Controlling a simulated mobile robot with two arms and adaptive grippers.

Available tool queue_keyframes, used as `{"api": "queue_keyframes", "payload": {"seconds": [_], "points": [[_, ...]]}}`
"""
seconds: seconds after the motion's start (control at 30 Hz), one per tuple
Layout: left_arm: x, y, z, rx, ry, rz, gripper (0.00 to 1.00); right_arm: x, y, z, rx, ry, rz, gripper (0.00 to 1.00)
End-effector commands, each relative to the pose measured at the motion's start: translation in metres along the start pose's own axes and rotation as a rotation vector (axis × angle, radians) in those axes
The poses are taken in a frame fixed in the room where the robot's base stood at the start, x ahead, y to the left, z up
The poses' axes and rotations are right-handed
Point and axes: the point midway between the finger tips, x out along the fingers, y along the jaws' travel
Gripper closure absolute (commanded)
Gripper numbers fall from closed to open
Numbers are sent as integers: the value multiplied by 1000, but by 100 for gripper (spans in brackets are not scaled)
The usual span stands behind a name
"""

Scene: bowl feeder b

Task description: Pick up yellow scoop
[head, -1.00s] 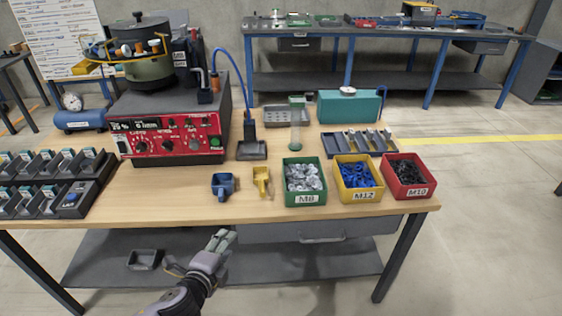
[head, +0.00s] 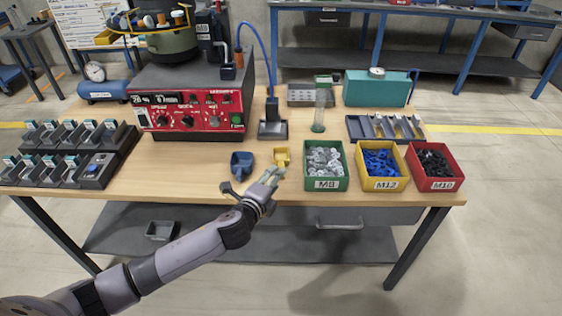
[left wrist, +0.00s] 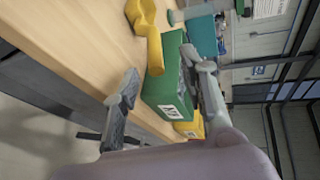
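The yellow scoop (head: 282,157) sits on the wooden table between the blue scoop (head: 242,164) and the green M8 bin. In the left wrist view the yellow scoop (left wrist: 146,28) shows at the top, beyond the fingertips. My left gripper (head: 272,176) is at the table's front edge, just in front of the yellow scoop. The left wrist view shows its two fingers (left wrist: 160,72) spread apart with nothing held. The green bin stands beyond and between them in that view. My right gripper is not in view.
The green M8 bin (head: 325,184), yellow M12 bin (head: 387,184) and red M10 bin (head: 436,185) stand in a row right of the yellow scoop. The red control box (head: 190,122) is behind left. Bare table (head: 180,170) lies left of the blue scoop.

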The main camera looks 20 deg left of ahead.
Motion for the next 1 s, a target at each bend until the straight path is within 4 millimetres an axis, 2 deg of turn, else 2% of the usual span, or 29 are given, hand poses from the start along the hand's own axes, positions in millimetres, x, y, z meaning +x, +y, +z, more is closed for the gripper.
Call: {"api": "queue_keyframes", "payload": {"seconds": [0.17,0.5,0.6,0.87,1.0], "points": [[8,0,-1,-1,2,0,60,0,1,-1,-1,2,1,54],[49,7,-5,-1,0,0,60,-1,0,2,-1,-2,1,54],[55,7,-5,-1,0,1,60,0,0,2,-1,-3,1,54],[57,7,-5,-1,2,1,60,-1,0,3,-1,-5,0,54],[56,7,-5,-1,1,1,69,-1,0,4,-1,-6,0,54]]}}
